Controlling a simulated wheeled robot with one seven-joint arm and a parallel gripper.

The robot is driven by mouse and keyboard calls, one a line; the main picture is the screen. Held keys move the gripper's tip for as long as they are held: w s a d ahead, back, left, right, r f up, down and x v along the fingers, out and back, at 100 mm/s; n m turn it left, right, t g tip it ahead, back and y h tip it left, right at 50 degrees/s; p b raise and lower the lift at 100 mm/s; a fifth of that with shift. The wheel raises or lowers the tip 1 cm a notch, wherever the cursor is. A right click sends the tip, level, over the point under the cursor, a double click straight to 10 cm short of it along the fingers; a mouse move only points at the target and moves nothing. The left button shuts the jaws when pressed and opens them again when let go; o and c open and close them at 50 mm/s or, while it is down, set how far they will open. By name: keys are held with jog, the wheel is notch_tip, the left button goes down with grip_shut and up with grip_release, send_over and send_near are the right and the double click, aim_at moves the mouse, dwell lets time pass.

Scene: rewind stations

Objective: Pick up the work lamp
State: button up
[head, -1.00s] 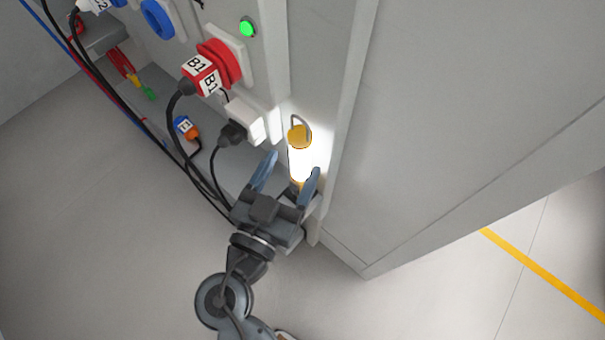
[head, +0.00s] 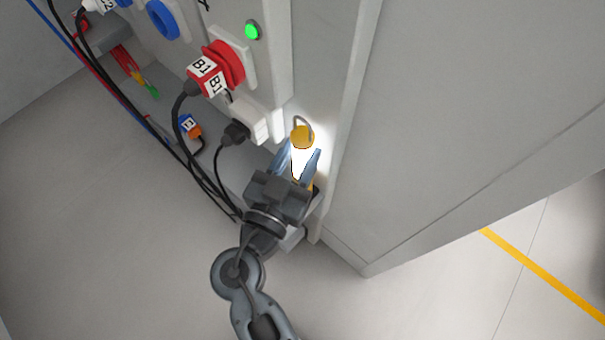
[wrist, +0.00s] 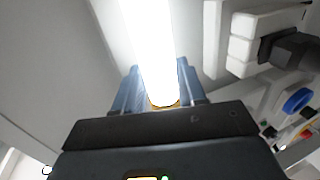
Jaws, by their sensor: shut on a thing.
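The work lamp (head: 302,155) is a glowing white tube with an orange cap and a hook on top. It stands upright by the grey cabinet wall at the corner of a ledge. My gripper (head: 299,160) is around the lamp's tube, one blue-grey finger on each side, and shut on it. In the wrist view, the bright lamp tube (wrist: 150,50) runs between the two fingers of my gripper (wrist: 160,85), with an orange rim at its lower end. The lamp's base is mostly hidden behind my gripper in the head view.
A white socket with a black plug (head: 237,132) is left of the lamp. A red B1 connector (head: 208,76) and a green light (head: 252,30) are above it. Black cables (head: 190,160) hang at left. The cabinet side (head: 430,130) fills the right. Open floor (head: 100,240) lies lower left.

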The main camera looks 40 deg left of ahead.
grip_shut()
jog(key=shift+r, duration=0.15)
dwell(0.4)
